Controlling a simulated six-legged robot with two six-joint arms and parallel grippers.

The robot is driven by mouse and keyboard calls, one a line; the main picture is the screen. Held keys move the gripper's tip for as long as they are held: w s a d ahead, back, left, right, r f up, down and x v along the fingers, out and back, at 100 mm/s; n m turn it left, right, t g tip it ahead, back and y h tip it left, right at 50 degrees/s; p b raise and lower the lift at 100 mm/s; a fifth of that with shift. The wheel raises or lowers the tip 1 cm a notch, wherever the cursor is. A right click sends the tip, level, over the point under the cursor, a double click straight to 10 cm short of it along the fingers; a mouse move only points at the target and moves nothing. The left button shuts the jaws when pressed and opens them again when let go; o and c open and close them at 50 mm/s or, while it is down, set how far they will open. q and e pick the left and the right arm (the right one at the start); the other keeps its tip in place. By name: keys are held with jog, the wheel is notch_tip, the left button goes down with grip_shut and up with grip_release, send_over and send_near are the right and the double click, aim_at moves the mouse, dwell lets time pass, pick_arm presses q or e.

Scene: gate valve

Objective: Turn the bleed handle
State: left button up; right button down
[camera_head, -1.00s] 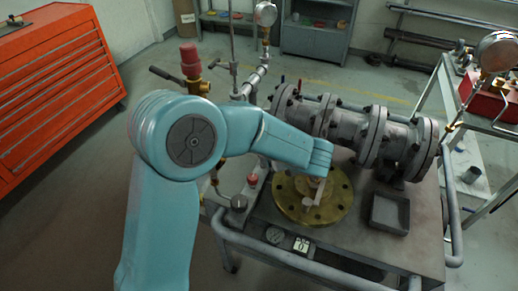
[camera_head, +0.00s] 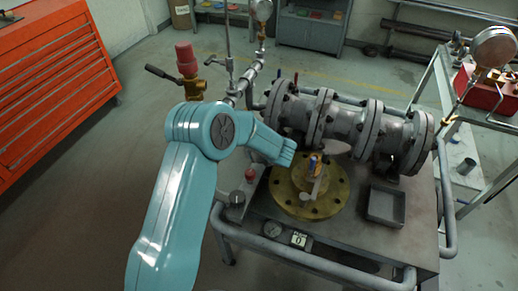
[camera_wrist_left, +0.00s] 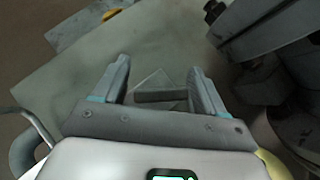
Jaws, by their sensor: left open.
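A brass flange (camera_head: 335,200) lies on the bench below a grey flanged pipe. A small part with a blue top (camera_head: 313,163) and a pale upright piece stand at its middle. A black lever (camera_head: 160,72) sticks out left from a brass valve with a red cap. I cannot tell which of these is the bleed handle. My left arm reaches towards the brass flange; its fingertips cannot be made out in the head view. In the left wrist view my left gripper (camera_wrist_left: 161,82) is open, with a short dark bar (camera_wrist_left: 160,97) showing between its fingers; contact is unclear.
The grey flanged pipe (camera_head: 345,122) runs along the back of the bench. A small square tray (camera_head: 388,207) sits right of the brass flange. A tube rail edges the bench front. A red tool cabinet (camera_head: 50,90) stands at left, with open floor between.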

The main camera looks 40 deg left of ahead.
pick_arm(q)
jog(key=c, duration=0.9)
jog(key=shift+w+f+m+t+h+b, duration=0.1)
jog(key=shift+f+m+t+h+b, duration=0.3)
jog(key=shift+b, duration=0.55)
jog(key=m+t+h+b, duration=0.1)
jog(key=m+b, duration=0.1)
jog(key=m+h+b, duration=0.1)
jog(key=m+b, duration=0.1)
jog(key=b, duration=0.1)
jog(key=shift+w+d+r+t, duration=0.1)
jog(key=shift+w+t, duration=0.05)
jog(key=shift+t, duration=0.25)
jog(key=m+h+b, duration=0.1)
jog(key=m+t+b, duration=0.1)
jog(key=shift+d+r+m+h, duration=0.15)
jog(key=shift+m+h, duration=0.25)
jog(key=shift+w+d+r+m+h+b, duration=0.1)
jog(key=shift+d+m+h+b, duration=0.1)
jog(key=shift+m+h, duration=0.55)
jog(key=shift+d+m+h+b, duration=0.15)
jog(key=shift+m+h, duration=0.4)
jog(key=shift+m, duration=0.4)
jog(key=o, duration=0.9)
